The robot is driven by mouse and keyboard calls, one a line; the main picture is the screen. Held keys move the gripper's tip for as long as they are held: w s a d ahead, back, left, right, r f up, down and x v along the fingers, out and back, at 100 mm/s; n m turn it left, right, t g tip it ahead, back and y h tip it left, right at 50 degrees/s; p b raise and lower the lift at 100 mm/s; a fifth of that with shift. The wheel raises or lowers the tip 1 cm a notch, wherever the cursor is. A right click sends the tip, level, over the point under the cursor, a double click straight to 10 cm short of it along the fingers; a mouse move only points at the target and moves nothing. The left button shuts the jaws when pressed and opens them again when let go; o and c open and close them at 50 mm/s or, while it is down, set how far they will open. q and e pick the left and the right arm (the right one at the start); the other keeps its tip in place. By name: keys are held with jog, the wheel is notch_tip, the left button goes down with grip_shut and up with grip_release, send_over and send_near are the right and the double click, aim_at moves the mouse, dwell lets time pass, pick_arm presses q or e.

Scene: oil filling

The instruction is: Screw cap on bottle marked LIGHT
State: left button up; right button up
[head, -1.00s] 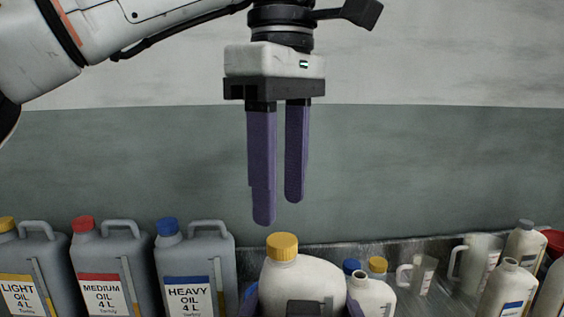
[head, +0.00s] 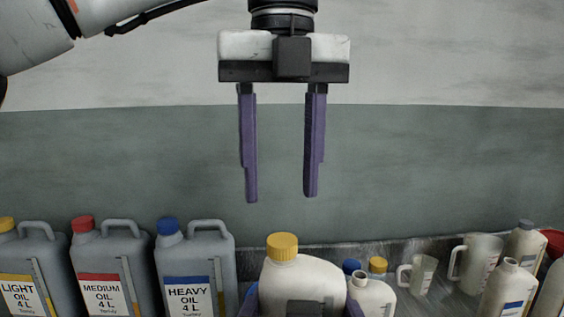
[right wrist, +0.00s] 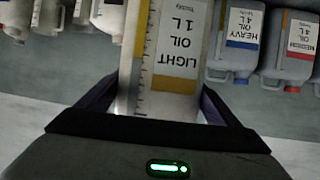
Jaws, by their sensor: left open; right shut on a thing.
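A cream bottle (head: 305,277) with a yellow cap (head: 283,246) on its neck stands at the bottom centre of the head view. The right wrist view shows its label (right wrist: 183,50), upside down, reading LIGHT OIL 1 L. My right gripper (right wrist: 155,110) is shut on this bottle, one purple finger on each side. My left gripper (head: 281,198) is open and empty, fingers pointing down, above the yellow cap and clear of it. Whether the cap is tight on the neck cannot be told.
Grey cans of light (head: 28,265), medium (head: 108,265) and heavy oil (head: 195,265) stand at left. The space above is free.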

aim_at(282, 240)
pick_arm(q)
jog(key=n, duration=0.6)
jog(key=shift+r+n, duration=0.3)
jog(key=shift+n, duration=0.1)
jog(key=n, duration=0.4)
jog(key=shift+r+n, duration=0.15)
jog(key=shift+n, duration=0.25)
jog(key=shift+f, duration=4.05)
